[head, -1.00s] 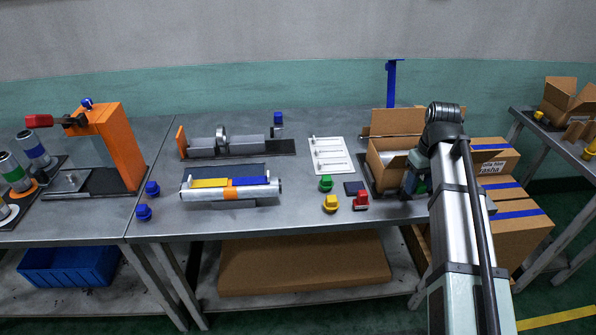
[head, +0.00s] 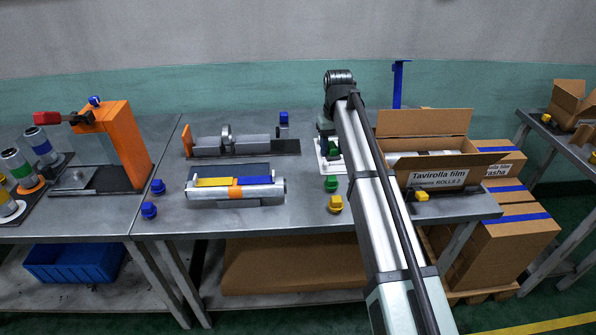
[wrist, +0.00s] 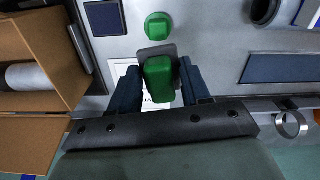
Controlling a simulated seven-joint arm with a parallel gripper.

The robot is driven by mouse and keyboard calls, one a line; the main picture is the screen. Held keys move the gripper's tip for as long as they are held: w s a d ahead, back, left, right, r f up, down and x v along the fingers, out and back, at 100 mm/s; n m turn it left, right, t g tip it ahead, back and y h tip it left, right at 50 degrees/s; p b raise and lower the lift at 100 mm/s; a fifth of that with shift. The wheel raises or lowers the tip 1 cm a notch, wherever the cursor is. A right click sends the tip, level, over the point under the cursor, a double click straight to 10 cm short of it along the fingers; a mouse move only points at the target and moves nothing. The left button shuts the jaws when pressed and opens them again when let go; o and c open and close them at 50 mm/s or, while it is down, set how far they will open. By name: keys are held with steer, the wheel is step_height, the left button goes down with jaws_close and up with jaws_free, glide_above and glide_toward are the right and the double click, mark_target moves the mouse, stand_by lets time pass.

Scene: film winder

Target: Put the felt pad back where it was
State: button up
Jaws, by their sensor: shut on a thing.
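My gripper (wrist: 160,88) is shut on a green block (wrist: 159,78) with a flat grey piece (wrist: 156,51) at one end. This may be the felt pad, but I cannot tell for certain. In the head view my gripper (head: 328,150) is at the white plate (head: 322,166), mostly hidden by my arm. The wrist view shows part of the white plate (wrist: 121,70) with print below the held block; contact cannot be told. A flat dark blue square (wrist: 103,17) lies on the table, hidden in the head view.
A green knob (wrist: 158,25) stands near the held block. The open film carton (head: 440,178) is to the right, with a yellow knob (head: 421,196) in front. Another yellow knob (head: 336,203) stands near the table's front edge. The winder roll (head: 236,190) lies left.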

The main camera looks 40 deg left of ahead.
steer(key=m, duration=0.2)
glide_above(298, 171)
steer(key=f, duration=0.1)
steer(key=shift+f, duration=5.25)
steer(key=shift+f, duration=0.1)
steer(key=o, duration=1)
steer(key=shift+o, duration=0.2)
step_height(298, 171, up, 12)
